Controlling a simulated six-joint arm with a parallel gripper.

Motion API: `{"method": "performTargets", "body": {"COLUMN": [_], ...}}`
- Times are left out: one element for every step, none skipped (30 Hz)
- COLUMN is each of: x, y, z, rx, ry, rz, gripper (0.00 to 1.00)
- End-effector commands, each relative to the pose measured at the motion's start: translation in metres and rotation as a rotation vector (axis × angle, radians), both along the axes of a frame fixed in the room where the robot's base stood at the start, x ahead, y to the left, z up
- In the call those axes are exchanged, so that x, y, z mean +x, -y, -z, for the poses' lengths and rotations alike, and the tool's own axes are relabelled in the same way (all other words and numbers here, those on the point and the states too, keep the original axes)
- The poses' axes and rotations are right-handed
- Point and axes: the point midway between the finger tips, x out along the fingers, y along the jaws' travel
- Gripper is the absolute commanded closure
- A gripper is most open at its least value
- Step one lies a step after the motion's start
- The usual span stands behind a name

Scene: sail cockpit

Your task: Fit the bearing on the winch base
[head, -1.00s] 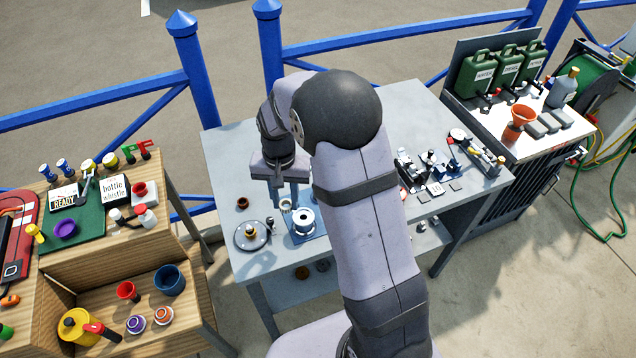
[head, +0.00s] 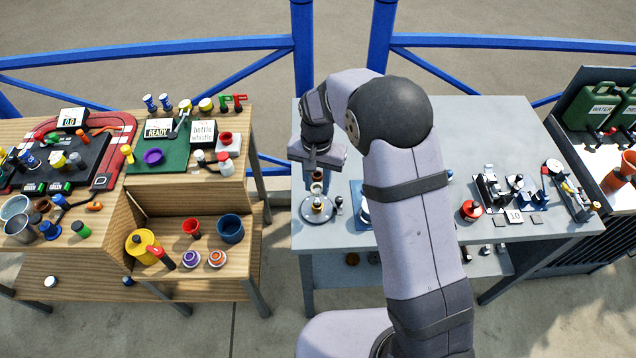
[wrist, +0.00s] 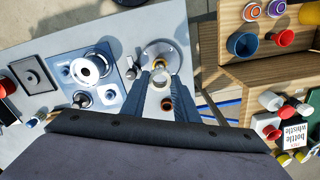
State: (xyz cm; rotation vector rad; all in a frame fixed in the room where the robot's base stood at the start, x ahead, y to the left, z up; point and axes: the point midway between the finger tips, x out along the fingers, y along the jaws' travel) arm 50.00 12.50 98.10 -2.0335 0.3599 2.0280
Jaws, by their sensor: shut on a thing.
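My gripper (wrist: 161,84) is shut on the bearing (wrist: 160,80), a small pale ring, which also shows below the fingers in the head view (head: 317,188). The winch base (head: 309,216) is a round grey plate with a brass-coloured centre post on the grey table; it also shows in the wrist view (wrist: 152,50). In the head view the bearing appears above and slightly behind the post. I cannot tell the exact gap between them.
A small brown cup (wrist: 167,103) stands close to the base, near the fingers. A small dark peg piece (head: 338,204) stands right of the base. A blue plate (wrist: 67,74) carries a silver drum (wrist: 88,68). My arm hides much of the grey table (head: 484,130) in the head view.

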Motion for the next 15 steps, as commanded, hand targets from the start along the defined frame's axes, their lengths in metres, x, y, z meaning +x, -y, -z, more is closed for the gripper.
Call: {"method": "performTargets", "body": {"x": [0.000,0.000,0.000,0.000,0.000,0.000,-0.001,-0.001,-0.001,-0.001,-0.001,-0.001,-0.001,-0.001,-0.001], "y": [0.000,0.000,0.000,0.000,0.000,0.000,0.000,0.000,0.000,0.000,0.000,0.000,0.000,0.000,0.000], "z": [0.004,0.005,0.007,0.009,0.011,0.013,0.015,0.017,0.019,0.021,0.022,0.024,0.025,0.026,0.027], "rx": [0.000,0.000,-0.001,-0.001,-0.001,-0.001,-0.001,-0.001,-0.001,-0.001,-0.001,-0.001,-0.001,-0.001,-0.001], "ry": [-0.001,-0.001,-0.001,-0.001,-0.001,-0.001,-0.001,-0.001,-0.001,-0.001,-0.001,-0.001,-0.001,-0.001,-0.001], "rz": [0.000,0.000,0.000,0.000,0.000,-0.001,-0.001,-0.001,-0.001,-0.001,-0.001,-0.001,-0.001,-0.001,-0.001], "gripper": [0.95,0.95,0.95,0.95,0.95,0.95,0.95,0.95,0.95,0.95,0.95,0.95,0.95,0.95,0.95]}}
